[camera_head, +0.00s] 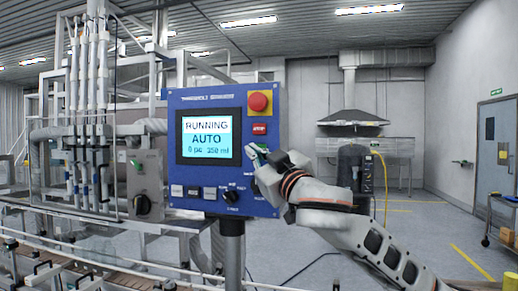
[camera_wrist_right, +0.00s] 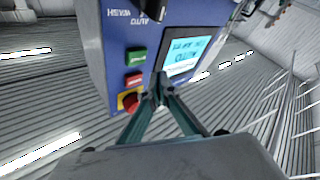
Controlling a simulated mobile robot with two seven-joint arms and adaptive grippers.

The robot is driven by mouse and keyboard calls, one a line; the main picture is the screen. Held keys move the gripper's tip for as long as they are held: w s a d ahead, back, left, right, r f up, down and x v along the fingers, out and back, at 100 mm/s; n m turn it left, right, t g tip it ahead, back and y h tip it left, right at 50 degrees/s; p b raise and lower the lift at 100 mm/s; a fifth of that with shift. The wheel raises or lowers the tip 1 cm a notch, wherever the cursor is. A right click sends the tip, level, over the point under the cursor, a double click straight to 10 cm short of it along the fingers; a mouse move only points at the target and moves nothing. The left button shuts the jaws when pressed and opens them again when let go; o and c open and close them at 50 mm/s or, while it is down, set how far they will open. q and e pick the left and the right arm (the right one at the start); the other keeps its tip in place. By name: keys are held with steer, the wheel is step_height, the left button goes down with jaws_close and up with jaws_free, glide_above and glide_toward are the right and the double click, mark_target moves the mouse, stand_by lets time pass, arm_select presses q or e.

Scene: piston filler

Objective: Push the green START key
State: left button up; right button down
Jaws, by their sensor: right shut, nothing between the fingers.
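The blue control panel (camera_head: 220,97) stands on a grey post, its lit screen (camera_head: 208,138) reading RUNNING, AUTO, 0 pc 250 ml. The green START key (camera_wrist_right: 136,57) shows clear in the right wrist view, where the panel appears upside down. In the head view my right gripper largely hides it. The red STOP key (camera_head: 259,129) lies between it and the red emergency mushroom button (camera_head: 259,102) on its yellow base. My right gripper (camera_head: 254,152) is shut and empty, fingertips close to the panel face. In the wrist view its tips (camera_wrist_right: 160,90) appear beside the key column. Whether they touch is unclear.
A grey box with a knob (camera_head: 145,185) and the filler's tubes stand to the left. A conveyor runs at lower left. Open floor lies to the right.

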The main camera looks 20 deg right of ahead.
steer(key=shift+s+a, duration=0.55)
steer(key=shift+s, duration=0.35)
steer(key=w+a+f+g+y, duration=0.1)
steer(key=w+f+g, duration=0.1)
steer(key=f, duration=0.8)
steer(key=w+a+f+g, duration=0.1)
steer(key=w+a+f, duration=0.1)
steer(key=f, duration=0.9)
steer(key=s+f+m+g, duration=0.1)
steer(key=s+f, duration=0.2)
steer(key=f, duration=0.9)
steer(key=s+f+g, duration=0.2)
steer(key=f, duration=1)
steer(key=s+d+f+m+g, duration=0.1)
steer(key=s+d+f+g, duration=0.1)
steer(key=s+f, duration=1.2)
steer(key=s+d+f+m+g+h, duration=0.1)
steer(key=s+d+f+g, duration=0.1)
steer(key=s+f, duration=1.3)
step_height(320, 180, down, 2)
steer(key=shift+f+h, duration=0.2)
steer(key=shift+h, duration=0.1)
